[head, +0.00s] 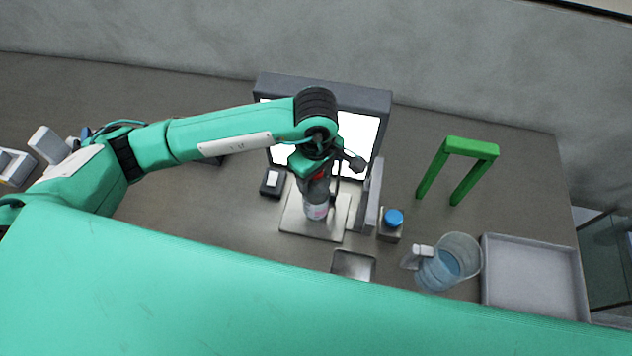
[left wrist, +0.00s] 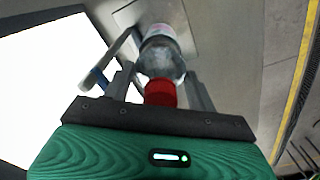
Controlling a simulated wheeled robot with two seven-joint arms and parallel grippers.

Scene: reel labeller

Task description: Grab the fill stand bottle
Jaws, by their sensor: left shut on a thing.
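The fill stand bottle (head: 316,208) is clear with a red cap and a pale, pinkish label. It appears upright on the metal plate of the fill stand (head: 298,222), in front of a bright white panel. My left gripper (head: 314,183) comes down over it from above and is shut on its upper part. In the left wrist view the bottle (left wrist: 162,55) lies between the two fingers (left wrist: 160,88), with the red cap towards the palm. My right gripper is not in view.
Right of the stand are a small blue-capped container (head: 393,218), a clear jug with blue liquid (head: 440,268), a green arch (head: 458,150) and a grey tray (head: 535,275). A small metal dish (head: 353,265) lies in front. A grey upright plate (head: 372,195) stands close beside the bottle.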

